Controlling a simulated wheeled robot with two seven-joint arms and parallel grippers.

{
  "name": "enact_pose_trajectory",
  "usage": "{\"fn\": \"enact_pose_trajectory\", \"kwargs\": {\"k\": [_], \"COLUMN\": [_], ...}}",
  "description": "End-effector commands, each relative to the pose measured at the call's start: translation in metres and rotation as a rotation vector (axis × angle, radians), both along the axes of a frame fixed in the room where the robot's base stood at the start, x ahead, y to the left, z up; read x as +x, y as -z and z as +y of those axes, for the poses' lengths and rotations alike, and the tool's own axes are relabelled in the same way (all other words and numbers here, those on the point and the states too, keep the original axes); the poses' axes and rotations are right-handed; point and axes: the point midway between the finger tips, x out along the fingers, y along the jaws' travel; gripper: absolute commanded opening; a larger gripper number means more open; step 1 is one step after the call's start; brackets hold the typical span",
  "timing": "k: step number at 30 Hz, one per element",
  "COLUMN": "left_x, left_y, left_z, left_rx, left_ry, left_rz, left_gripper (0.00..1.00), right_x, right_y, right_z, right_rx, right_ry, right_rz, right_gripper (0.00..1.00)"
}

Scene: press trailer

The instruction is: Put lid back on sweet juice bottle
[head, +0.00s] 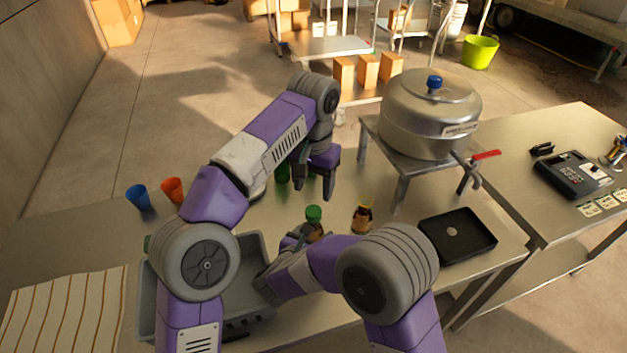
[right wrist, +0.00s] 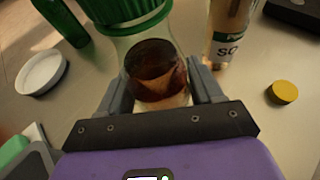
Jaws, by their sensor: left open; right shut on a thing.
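My right gripper (right wrist: 160,88) is shut around a clear bottle (right wrist: 152,58) with dark brown contents; a green ribbed lid (right wrist: 125,12) sits at its top. In the head view this green lid (head: 314,213) shows above my right wrist. I cannot read this bottle's label. A second bottle (right wrist: 229,30), labelled "SO…", stands beside it; it also shows in the head view (head: 361,218). A loose yellow lid (right wrist: 283,92) lies on the table to its right. My left gripper (head: 314,188) is open and empty, fingers pointing down, beyond the held bottle.
A green cup or bottle (head: 283,172) stands near my left gripper. A white round dish or lid (right wrist: 43,72) lies left. Blue (head: 138,197) and orange (head: 172,190) cups, a grey bin (head: 252,250), a black tray (head: 458,236) and a large pot (head: 430,115) on a stand surround the area.

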Motion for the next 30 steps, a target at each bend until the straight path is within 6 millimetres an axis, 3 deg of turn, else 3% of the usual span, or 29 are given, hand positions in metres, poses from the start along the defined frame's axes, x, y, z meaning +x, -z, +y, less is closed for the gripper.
{"fn": "enact_pose_trajectory", "kwargs": {"k": [6,12,18,30], "left_x": [0.0000,-0.0002,-0.0004,-0.0002], "left_y": [-0.0041,-0.0066,-0.0074,-0.0049], "left_z": [-0.0001,-0.0006,-0.0006,-0.0001], "left_rx": [0.001,0.000,0.000,0.001], "left_ry": [-0.411,-0.665,-0.760,-0.765], "left_rz": [-0.004,-0.005,-0.005,-0.005], "left_gripper": [0.60,0.60,0.60,0.60], "right_x": [0.0000,0.0000,0.0000,0.0000], "right_y": [-0.0001,-0.0001,-0.0001,-0.0001], "right_z": [0.0001,0.0002,0.0001,0.0002], "right_rx": [0.001,0.001,0.001,0.001], "right_ry": [0.000,0.000,0.000,0.000], "right_rz": [0.000,0.000,0.000,0.000], "right_gripper": [0.00,0.00,0.00,0.00]}}
